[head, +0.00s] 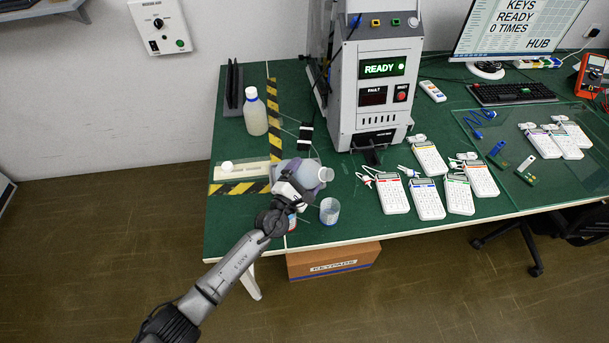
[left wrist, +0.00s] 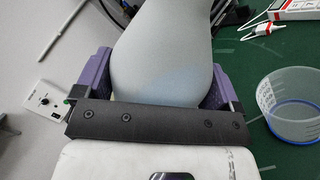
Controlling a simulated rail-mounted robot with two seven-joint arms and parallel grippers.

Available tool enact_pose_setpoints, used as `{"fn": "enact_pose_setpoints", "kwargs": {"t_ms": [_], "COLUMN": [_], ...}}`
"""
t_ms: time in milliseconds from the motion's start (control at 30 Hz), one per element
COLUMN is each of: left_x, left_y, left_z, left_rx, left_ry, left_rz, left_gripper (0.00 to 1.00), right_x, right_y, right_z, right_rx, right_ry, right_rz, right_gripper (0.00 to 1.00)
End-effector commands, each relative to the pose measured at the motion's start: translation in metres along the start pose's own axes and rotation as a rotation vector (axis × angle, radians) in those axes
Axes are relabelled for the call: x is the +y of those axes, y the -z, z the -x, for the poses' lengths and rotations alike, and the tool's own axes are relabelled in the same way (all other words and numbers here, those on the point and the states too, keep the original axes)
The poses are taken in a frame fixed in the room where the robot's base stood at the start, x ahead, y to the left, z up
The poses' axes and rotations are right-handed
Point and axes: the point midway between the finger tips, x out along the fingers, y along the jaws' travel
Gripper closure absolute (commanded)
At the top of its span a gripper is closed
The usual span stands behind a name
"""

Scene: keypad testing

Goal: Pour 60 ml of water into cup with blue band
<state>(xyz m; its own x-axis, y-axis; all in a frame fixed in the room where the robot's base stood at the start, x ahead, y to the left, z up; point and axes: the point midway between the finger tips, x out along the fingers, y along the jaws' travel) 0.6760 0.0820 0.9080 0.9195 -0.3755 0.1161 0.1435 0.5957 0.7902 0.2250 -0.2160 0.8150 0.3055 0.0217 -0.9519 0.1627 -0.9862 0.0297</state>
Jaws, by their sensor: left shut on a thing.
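My left gripper (head: 303,177) is shut on a pale blue-grey bottle (head: 312,170), which is tilted with its mouth toward the right. The bottle's body (left wrist: 162,50) also fills the middle of the left wrist view, between the purple fingers. The clear cup with the blue band (head: 330,211) stands upright on the green table near its front edge, just below and right of the bottle mouth. It also shows at the right of the left wrist view (left wrist: 292,106), apart from the bottle. I see no stream of water, and cannot tell the level in the cup. My right gripper is out of view.
Another cup with a red band (head: 291,222) is partly hidden behind my left wrist. A white bottle (head: 255,112) stands at the back left. The test machine (head: 376,85) stands behind the cup, and several keypads (head: 426,200) lie to its right.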

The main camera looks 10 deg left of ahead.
Motion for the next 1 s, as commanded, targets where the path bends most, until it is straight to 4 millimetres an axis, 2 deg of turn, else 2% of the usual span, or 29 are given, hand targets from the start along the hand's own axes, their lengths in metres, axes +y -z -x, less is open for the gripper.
{"fn": "enact_pose_setpoints", "kwargs": {"t_ms": [1000], "left_x": [0.0073], "left_y": [-0.0005], "left_z": [-0.0014], "left_rx": [-0.015], "left_ry": [-0.004], "left_rz": [-0.089], "left_gripper": [0.46], "right_x": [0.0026], "right_y": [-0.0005], "right_z": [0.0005], "right_rx": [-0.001], "right_ry": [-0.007], "right_rz": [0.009], "right_gripper": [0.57]}}
